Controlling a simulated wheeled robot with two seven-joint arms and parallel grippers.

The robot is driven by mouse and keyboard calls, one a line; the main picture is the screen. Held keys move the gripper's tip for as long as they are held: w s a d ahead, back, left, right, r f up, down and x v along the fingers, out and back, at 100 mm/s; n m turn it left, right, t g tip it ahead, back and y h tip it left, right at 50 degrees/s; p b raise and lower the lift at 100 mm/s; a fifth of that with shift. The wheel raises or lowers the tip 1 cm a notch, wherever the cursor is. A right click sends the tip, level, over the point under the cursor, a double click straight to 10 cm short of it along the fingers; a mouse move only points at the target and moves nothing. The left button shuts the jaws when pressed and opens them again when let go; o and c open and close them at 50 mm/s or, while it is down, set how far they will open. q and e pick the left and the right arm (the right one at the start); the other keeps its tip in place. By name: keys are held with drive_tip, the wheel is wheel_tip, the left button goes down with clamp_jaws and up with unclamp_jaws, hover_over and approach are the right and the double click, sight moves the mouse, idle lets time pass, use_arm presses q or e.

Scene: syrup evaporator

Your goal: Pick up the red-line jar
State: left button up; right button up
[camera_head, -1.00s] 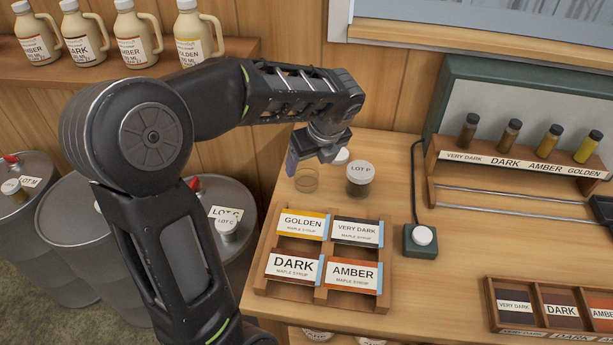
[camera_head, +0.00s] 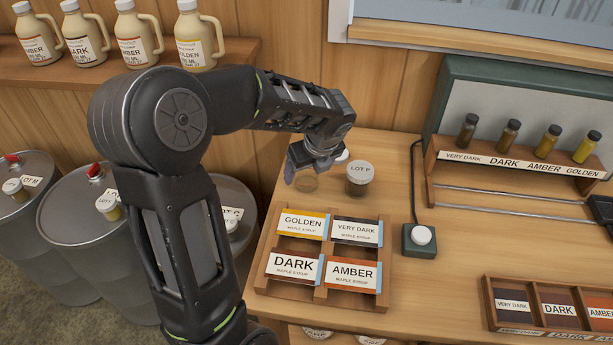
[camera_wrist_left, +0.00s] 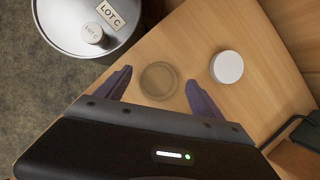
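A clear, empty-looking glass jar (camera_head: 306,182) stands near the back left of the wooden table; I cannot make out a red line on it. In the left wrist view the jar (camera_wrist_left: 158,80) shows from above as a round rim between two spread fingers. My left gripper (camera_head: 304,172) is open and low at the jar, partly hiding it in the head view. A gap shows on both sides of the jar in the wrist view (camera_wrist_left: 160,90), so the fingers are not closed on it. My right gripper is in neither view.
The LOT P jar (camera_head: 359,179) stands close to the right. A wooden label rack (camera_head: 262,270) is in front, and a button box (camera_head: 419,241) to the right. Metal drums (camera_head: 80,215) stand left of the table.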

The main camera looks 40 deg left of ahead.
use_arm(q)
drive_tip(key=c, duration=1.5)
drive_tip(key=shift+r, duration=0.1)
wheel_tip(320, 180, up, 10)
drive_tip(key=shift+f, duration=0.1)
